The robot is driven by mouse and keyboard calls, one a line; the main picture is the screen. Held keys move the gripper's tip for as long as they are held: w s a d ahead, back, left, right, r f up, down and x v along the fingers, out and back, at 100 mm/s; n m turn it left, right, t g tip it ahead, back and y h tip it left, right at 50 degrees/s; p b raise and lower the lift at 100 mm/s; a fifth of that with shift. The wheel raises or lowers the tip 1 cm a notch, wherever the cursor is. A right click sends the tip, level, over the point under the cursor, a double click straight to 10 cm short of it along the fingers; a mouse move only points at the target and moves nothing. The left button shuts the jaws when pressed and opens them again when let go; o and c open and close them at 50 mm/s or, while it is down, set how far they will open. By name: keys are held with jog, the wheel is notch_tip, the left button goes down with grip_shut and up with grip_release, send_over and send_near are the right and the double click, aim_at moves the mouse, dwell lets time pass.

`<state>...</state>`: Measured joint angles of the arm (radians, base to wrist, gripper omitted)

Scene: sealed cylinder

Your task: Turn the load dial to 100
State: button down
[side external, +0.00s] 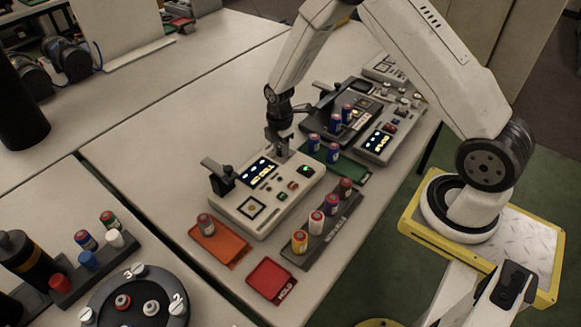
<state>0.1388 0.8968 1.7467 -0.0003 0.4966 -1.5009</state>
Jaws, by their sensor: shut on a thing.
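The white tester (257,205) stands mid-table, with a lit display (262,172) that seems to read "NO CELL". My gripper (282,152) points down at the tester's rear right, behind the display. Its fingers are shut on a small part there, which I take to be the load dial; the fingers hide it, so its pointer and setting cannot be read. A black clamp arm (219,174) stands at the tester's left end. A green button (304,170) and a red button (292,185) sit on its right side.
A dark rack (325,232) with several cells lies in front of the tester. An orange tray (219,243) holds one cell; the red tray (270,280) is empty. A green tray (347,179) and a second lit device (384,139) stand to the right. A numbered turntable (138,300) is lower left.

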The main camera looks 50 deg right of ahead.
jog(key=m, duration=0.4)
jog(key=shift+w, duration=0.1)
jog(key=m, duration=0.9)
jog(key=shift+d+m, duration=0.1)
jog(key=shift+m, duration=2.4)
jog(key=shift+c, duration=1.6)
grip_release()
